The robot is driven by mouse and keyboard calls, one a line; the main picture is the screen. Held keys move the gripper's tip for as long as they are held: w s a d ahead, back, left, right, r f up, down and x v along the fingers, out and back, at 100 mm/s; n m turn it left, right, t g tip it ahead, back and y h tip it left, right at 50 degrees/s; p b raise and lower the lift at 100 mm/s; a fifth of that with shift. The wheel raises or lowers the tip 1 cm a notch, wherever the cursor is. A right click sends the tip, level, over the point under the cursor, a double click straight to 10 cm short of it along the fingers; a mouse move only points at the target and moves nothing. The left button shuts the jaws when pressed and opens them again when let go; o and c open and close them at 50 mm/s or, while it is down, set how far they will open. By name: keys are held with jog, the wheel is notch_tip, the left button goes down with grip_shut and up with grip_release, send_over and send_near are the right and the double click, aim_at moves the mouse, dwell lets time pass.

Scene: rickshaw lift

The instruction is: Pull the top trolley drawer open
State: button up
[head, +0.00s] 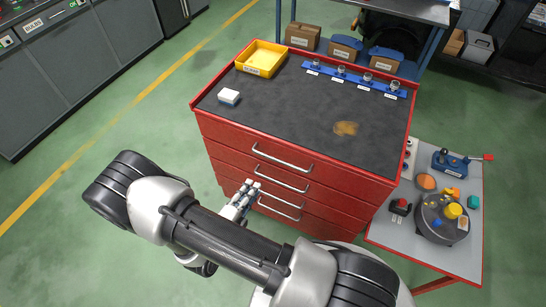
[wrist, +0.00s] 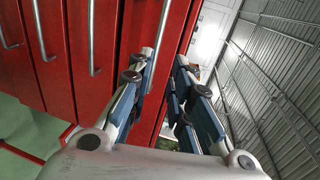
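The red trolley (head: 330,130) has a stack of drawers with metal bar handles, all looking shut. The top drawer (head: 225,132) carries the uppermost handle (head: 282,158). My gripper (head: 246,194) is in front of the drawer fronts, low and to the left of the top handle in the head view. In the wrist view my gripper (wrist: 165,64) is open, with a gap between its fingers. The rightmost handle (wrist: 161,28) passes close to the left fingertip, partly hidden by it. I cannot tell whether it touches. Lower handles (wrist: 93,35) show further left.
On the trolley top are a yellow tray (head: 262,60), a white block (head: 229,96) and a blue rack (head: 355,80). A grey side table (head: 400,235) with several parts stands at the right. Green floor is clear to the left.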

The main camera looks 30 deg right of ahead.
aim_at(273, 159)
jog(key=b+x, duration=0.3)
jog(key=x, duration=1.4)
jog(key=shift+d, duration=0.15)
jog(key=shift+c, duration=0.5)
grip_shut()
